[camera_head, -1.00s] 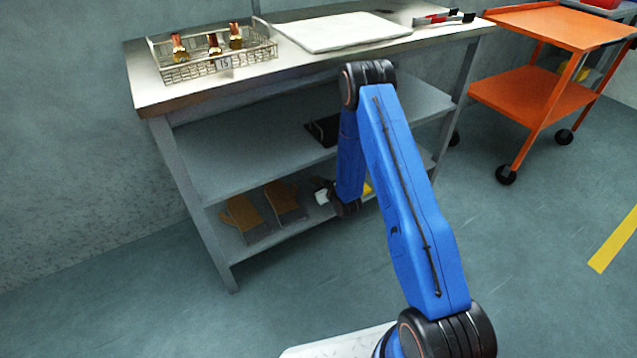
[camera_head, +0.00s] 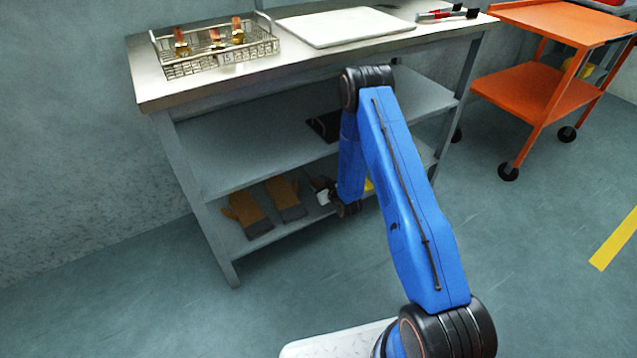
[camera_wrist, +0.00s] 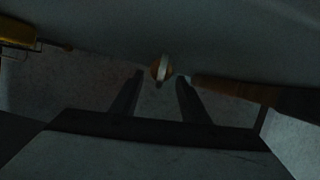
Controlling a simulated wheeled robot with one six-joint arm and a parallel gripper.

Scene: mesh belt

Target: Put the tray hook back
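I cannot pick out a tray hook with certainty. My gripper reaches in at the lower shelf and is mostly hidden behind my blue arm in the head view. In the wrist view my gripper (camera_wrist: 160,88) has its two dark fingers apart, with nothing clearly held between them. A small round orange and white thing (camera_wrist: 161,68) shows just beyond the fingertips. The wrist view is dark, so its distance cannot be told.
Brown gloves (camera_head: 248,213) lie on the lower shelf. A black flat thing (camera_head: 324,127) lies on the middle shelf. A white board (camera_head: 345,27) and red-handled tools (camera_head: 440,14) lie on the bench top (camera_head: 160,88). An orange cart (camera_head: 530,95) stands at right; the floor between is clear.

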